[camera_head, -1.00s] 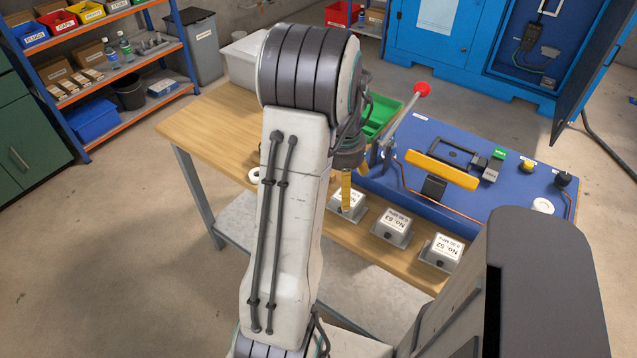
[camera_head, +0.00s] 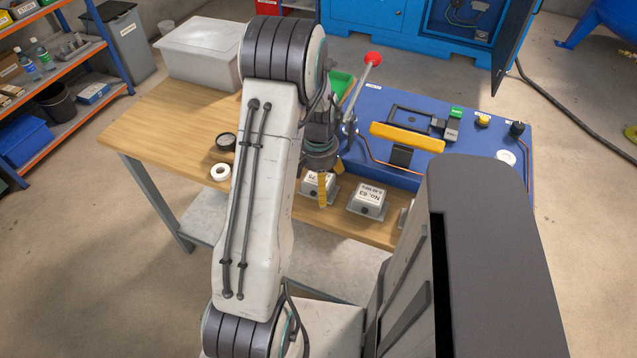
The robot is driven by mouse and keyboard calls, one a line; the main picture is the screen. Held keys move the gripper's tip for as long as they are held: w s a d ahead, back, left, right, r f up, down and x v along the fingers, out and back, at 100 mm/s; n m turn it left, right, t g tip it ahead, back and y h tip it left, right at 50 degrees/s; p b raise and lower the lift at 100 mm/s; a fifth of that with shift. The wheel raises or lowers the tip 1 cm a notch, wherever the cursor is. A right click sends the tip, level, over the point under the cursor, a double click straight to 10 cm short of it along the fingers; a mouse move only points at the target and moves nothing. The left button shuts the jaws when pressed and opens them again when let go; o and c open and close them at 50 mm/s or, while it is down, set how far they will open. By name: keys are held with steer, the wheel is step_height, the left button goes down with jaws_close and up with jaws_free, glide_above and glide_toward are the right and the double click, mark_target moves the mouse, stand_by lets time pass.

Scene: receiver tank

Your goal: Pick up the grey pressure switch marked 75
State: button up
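The grey pressure switch marked 75 (camera_head: 309,187) sits on the wooden bench near its front edge, partly hidden behind my gripper. My gripper (camera_head: 330,184) points down at it, its two yellow fingers apart, one in front of the switch's label and one toward its far right side. I cannot tell whether the fingers touch the switch or hang above it. A similar grey switch marked No. 63 (camera_head: 367,199) stands to the right. A third grey box (camera_head: 404,216) is mostly hidden by my own body.
A blue panel (camera_head: 460,165) with a red-knobbed lever (camera_head: 373,60) and a yellow bar stands close behind the switches. A green bin (camera_head: 342,83) is behind my arm. A round gauge (camera_head: 226,141), a white ring (camera_head: 220,172) and a lidded tub (camera_head: 200,55) are at left.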

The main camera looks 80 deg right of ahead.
steer(key=shift+f, duration=0.65)
steer(key=c, duration=1.3)
